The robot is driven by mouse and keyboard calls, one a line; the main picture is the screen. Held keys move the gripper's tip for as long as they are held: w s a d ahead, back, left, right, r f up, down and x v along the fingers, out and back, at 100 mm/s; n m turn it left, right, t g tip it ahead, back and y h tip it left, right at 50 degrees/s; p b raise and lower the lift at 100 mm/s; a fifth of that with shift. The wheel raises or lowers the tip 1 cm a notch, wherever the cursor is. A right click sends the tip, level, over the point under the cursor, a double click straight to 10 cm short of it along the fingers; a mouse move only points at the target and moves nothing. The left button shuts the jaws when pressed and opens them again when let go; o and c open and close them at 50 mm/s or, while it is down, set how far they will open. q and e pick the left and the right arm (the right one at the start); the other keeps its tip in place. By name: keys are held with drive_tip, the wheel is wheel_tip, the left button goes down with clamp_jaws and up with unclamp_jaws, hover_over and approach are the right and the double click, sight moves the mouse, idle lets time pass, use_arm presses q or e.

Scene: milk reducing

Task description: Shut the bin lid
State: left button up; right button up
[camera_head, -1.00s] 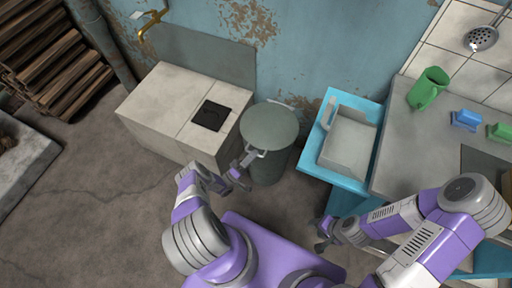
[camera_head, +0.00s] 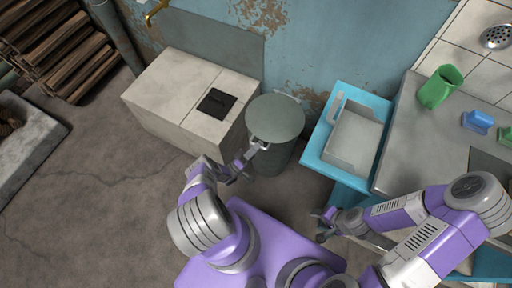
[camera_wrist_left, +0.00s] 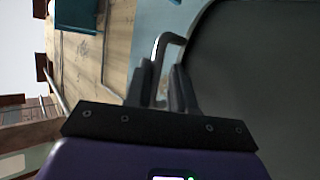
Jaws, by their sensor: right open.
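The round grey-green bin (camera_head: 267,160) stands on the floor between the pale counter block and the blue-framed sink. Its lid (camera_head: 275,117) appears as a disc over its top; I cannot tell whether it sits flush. A metal handle (camera_head: 259,143) is at the front edge; its bent bar (camera_wrist_left: 164,42) also shows in the left wrist view, beside a large dark round surface. My left gripper (camera_head: 247,159) is at this handle, its fingers close together by the bar; I cannot tell whether they grip it. My right gripper (camera_head: 325,226) is open and empty, below the sink.
The pale counter block (camera_head: 175,95) with a dark square plate (camera_head: 217,103) stands left of the bin. The blue-framed sink (camera_head: 352,135) is close on the right.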

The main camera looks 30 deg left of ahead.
use_arm(q)
drive_tip(key=shift+w+a+f, duration=0.1)
drive_tip(key=shift+w+f, duration=0.05)
drive_tip(key=shift+w, duration=0.15)
drive_tip(key=s+a, duration=0.6)
drive_tip(key=s, duration=0.6)
drive_tip(key=shift+f, duration=0.25)
